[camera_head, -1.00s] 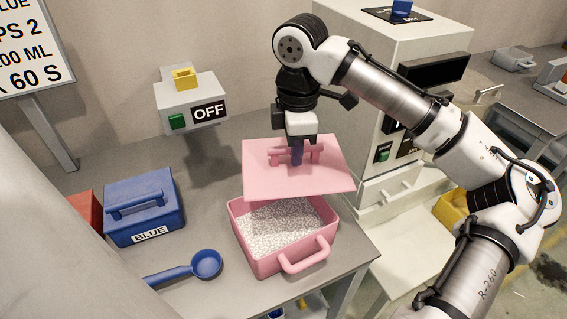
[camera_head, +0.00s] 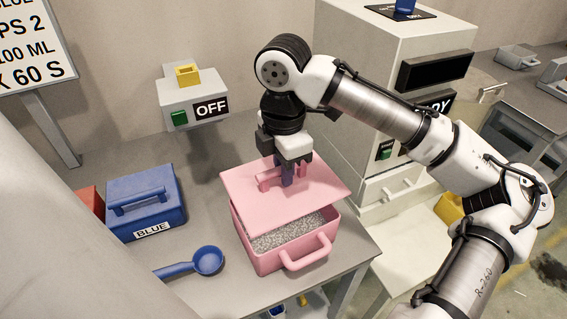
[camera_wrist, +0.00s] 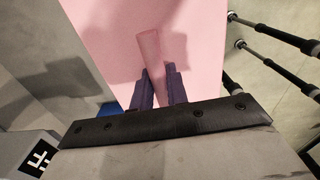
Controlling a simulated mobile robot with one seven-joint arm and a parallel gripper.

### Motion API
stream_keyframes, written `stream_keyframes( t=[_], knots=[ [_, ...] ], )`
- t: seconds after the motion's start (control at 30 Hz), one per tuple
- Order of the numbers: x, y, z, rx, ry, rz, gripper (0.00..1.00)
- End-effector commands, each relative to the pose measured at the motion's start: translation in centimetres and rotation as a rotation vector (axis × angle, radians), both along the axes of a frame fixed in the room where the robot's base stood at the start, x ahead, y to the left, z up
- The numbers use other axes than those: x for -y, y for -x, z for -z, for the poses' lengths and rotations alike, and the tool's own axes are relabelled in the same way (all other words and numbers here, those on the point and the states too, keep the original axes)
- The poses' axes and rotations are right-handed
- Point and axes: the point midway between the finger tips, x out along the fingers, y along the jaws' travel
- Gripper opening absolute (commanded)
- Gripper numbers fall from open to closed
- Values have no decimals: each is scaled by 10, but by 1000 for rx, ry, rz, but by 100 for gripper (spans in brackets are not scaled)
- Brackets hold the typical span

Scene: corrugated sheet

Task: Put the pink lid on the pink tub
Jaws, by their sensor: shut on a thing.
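The pink lid (camera_head: 315,194) is a flat plate with a bar handle on top. My gripper (camera_head: 288,178) is shut on that handle and holds the lid over the pink tub (camera_head: 262,244). The lid is turned a little relative to the tub and sits close above its rim; the front of the opening still shows. Speckled white granules fill the tub, which has a loop handle at the front. In the wrist view the lid (camera_wrist: 200,40) fills the middle, with its handle between my purple fingers (camera_wrist: 158,88).
A blue lidded tub marked BLUE (camera_head: 142,203) and a blue scoop (camera_head: 205,262) lie left on the grey table (camera_head: 215,292). A red tub (camera_head: 90,208) is partly hidden behind. An OFF switch box (camera_head: 195,105) is at the back; a white machine (camera_head: 365,75) stands right.

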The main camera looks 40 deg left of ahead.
Motion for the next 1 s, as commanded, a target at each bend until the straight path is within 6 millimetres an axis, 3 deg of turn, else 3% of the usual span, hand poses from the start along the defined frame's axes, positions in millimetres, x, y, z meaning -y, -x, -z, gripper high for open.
stream_keyframes(
  t=[0.6, 1.0],
  knots=[
    [0, 0, 53, 0, 1, 0, 0],
    [0, 0, 72, 0, 0, 0, 0]
  ],
)
